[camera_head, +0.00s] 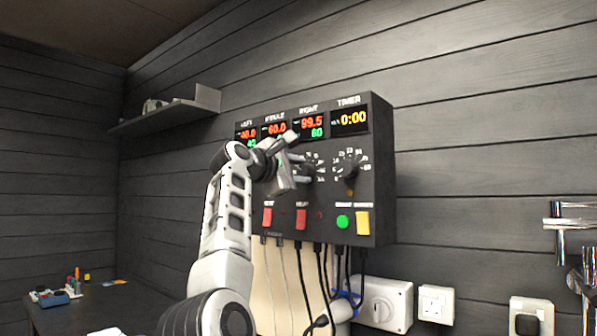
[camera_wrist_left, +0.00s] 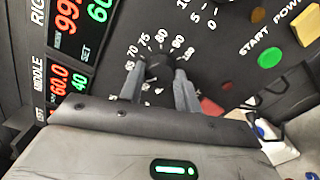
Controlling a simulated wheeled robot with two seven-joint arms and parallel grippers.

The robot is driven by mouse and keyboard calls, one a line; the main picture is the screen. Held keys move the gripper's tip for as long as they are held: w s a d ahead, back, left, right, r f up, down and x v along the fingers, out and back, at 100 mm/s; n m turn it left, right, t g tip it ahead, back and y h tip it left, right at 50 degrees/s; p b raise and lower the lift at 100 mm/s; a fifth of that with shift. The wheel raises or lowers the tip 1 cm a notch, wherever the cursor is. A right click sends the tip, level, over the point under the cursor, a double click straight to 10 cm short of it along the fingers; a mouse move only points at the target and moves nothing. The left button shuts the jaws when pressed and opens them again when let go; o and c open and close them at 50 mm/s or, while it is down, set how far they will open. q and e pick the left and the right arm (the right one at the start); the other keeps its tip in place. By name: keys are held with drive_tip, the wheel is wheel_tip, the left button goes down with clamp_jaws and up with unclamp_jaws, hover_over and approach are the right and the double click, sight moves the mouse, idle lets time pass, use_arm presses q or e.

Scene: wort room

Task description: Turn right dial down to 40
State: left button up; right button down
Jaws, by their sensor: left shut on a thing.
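The black control box (camera_head: 382,170) is on the grey plank wall. Its RIGHT display (camera_head: 312,127) reads 99.5 in red over 60 in green. The right dial (camera_head: 311,168) is below that display, with a printed scale around it. My left gripper (camera_head: 304,172) reaches it from the left and partly hides it. In the left wrist view its two fingers (camera_wrist_left: 160,86) are shut on either side of the black dial knob (camera_wrist_left: 160,62). The left and middle dials are hidden behind my left arm. My right gripper is not in view.
The timer dial (camera_head: 348,170) is close to the right of the right dial. Red switches, a green start button (camera_head: 343,222) and a yellow power switch (camera_head: 363,222) are below. Cables hang under the box. A shelf (camera_head: 165,115) is on the wall at the left.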

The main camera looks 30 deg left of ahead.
use_arm(q)
drive_tip(key=n, duration=0.3)
drive_tip(key=shift+n, duration=0.4)
drive_tip(key=n, duration=0.3)
drive_tip(key=shift+n, duration=0.3)
drive_tip(key=n, duration=0.6)
drive_tip(key=shift+f, duration=0.1)
drive_tip(key=shift+n, duration=0.4)
drive_tip(key=o, duration=1)
